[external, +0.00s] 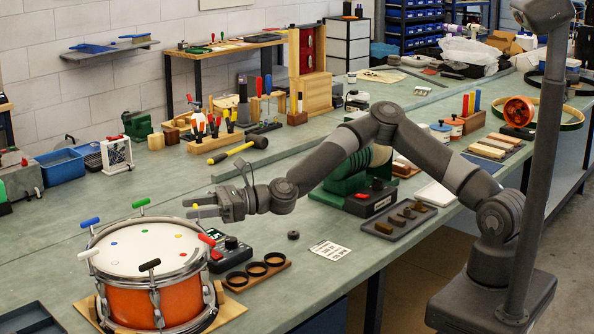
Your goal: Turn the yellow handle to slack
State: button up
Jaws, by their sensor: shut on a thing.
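An orange snare drum (165,300) with a white head and metal hoop stands at the front left of the bench. T-shaped handles in several colours stand around its rim. My gripper (200,209) reaches in from the right, level, over the far right rim of the drum. It is shut on the yellow handle (192,204); only a small yellow piece shows at the fingertips. The fingers hide the rest of the handle, and its turn angle cannot be told.
The red handle (206,240) stands close below my gripper. A dark device with a display (230,248) and a wooden strip with black rings (258,272) lie right of the drum.

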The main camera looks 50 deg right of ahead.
jog(key=shift+o, duration=0.2)
jog(key=n+g+y, duration=0.1)
jog(key=n+g, duration=0.1)
jog(key=g, duration=0.1)
jog(key=n+g+y, duration=0.1)
jog(key=n+g, duration=0.1)
jog(key=g, duration=0.2)
jog(key=shift+n, duration=0.3)
jog(key=shift+r+g, duration=0.1)
jog(key=shift+g, duration=0.2)
jog(key=o, duration=1)
jog(key=shift+c, duration=0.2)
jog(key=d, duration=1)
jog(key=shift+s+d, duration=0.3)
jog(key=shift+s, duration=0.05)
